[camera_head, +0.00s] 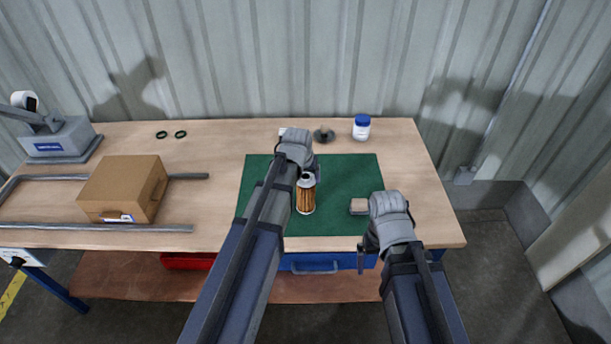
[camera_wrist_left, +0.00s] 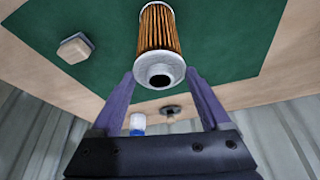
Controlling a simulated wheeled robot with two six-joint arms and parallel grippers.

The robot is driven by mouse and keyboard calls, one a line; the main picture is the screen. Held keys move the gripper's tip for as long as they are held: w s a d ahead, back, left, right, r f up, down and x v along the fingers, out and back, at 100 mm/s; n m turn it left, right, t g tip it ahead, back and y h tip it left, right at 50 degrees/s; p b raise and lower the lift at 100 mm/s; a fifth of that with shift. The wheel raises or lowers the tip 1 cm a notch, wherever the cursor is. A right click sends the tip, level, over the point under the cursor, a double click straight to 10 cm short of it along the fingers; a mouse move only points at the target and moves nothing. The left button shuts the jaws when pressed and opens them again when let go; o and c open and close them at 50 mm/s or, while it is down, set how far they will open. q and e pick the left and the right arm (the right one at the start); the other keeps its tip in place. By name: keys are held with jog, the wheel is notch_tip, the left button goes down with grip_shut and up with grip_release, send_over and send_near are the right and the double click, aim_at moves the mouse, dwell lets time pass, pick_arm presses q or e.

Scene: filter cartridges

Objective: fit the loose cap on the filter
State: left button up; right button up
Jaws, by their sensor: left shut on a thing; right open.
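The filter (camera_head: 305,198), an orange-brown pleated cylinder, is upright on the green mat. It also shows in the left wrist view (camera_wrist_left: 158,30). A pale grey cap (camera_head: 306,179) with a dark central hole sits at its top end and shows clearly in the left wrist view (camera_wrist_left: 160,74). My left gripper (camera_wrist_left: 160,76) has a finger on each side of this cap and is shut on it. I see no gap between cap and pleats, but cannot tell whether it is fully seated. My right gripper (camera_head: 366,254) is open near the table's front edge, apart from the filter.
A small tan block (camera_head: 358,206) lies on the green mat (camera_head: 345,180) beside my right gripper. Behind the mat are a dark round part (camera_head: 323,135) and a white blue-lidded jar (camera_head: 361,127). A cardboard box (camera_head: 122,188) stands left between grey rails. The right table end is clear.

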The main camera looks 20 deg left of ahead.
pick_arm(q)
jog(key=shift+f+b, duration=0.5)
jog(key=o, duration=1.2)
jog(key=shift+c, duration=0.2)
jog(key=shift+r, duration=0.1)
jog(key=p+v, duration=0.7)
jog(key=shift+s+r, duration=0.2)
jog(key=shift+r, duration=0.05)
jog(key=shift+f, duration=0.2)
jog(key=b+x, duration=0.7)
jog(key=shift+w+f, duration=0.25)
jog(key=shift+f, duration=0.05)
jog(key=shift+r, duration=0.25)
